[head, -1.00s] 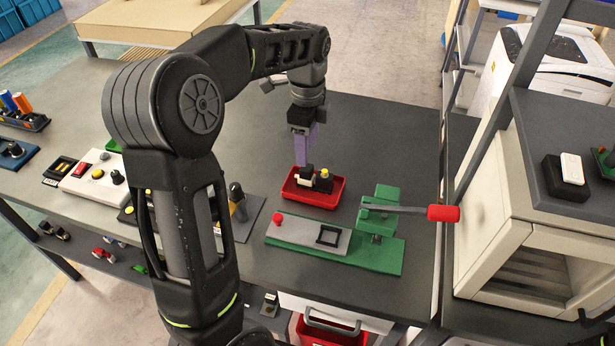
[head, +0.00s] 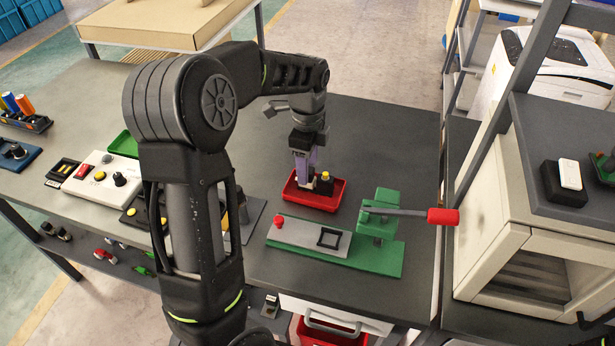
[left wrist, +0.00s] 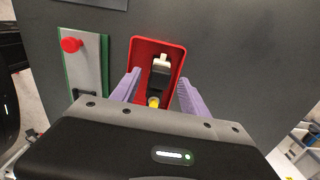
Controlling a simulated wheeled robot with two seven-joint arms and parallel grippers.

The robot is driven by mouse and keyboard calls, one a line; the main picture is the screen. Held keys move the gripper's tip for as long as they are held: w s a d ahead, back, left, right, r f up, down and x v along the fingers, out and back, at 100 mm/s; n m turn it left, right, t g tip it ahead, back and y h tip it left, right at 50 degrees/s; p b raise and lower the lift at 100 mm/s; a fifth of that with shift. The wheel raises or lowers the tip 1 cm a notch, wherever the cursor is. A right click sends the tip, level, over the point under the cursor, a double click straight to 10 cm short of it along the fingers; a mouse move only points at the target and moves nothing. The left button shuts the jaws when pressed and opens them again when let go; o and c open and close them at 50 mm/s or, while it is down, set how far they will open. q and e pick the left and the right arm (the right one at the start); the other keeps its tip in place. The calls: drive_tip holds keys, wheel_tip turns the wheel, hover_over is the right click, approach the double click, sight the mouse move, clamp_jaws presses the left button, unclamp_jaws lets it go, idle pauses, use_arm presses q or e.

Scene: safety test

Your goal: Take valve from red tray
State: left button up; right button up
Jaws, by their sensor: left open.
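The red tray (head: 330,203) lies on the dark bench and also shows in the left wrist view (left wrist: 177,52). It holds two small parts: a black part with a white top (left wrist: 161,64) and a dark part with a yellow top (head: 325,181). I cannot tell for sure which is the valve. My left gripper (head: 303,178) is open and points down at the tray, its purple fingers low over the tray's left part. In the left wrist view its fingers (left wrist: 159,78) stand apart on either side of the parts. In the head view the gripper partly hides the black-and-white part.
A green press fixture (head: 375,255) with a red-knobbed lever (head: 442,216) stands just in front of the tray, to the right. A white control box (head: 103,175) is at the left. A cream cabinet (head: 500,210) stands at the right. The bench behind the tray is clear.

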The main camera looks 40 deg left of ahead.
use_arm(q)
wheel_tip(320, 180, down, 2)
drive_tip(key=shift+f, duration=0.25)
drive_tip(key=shift+c, duration=0.3)
clamp_jaws()
idle(0.5)
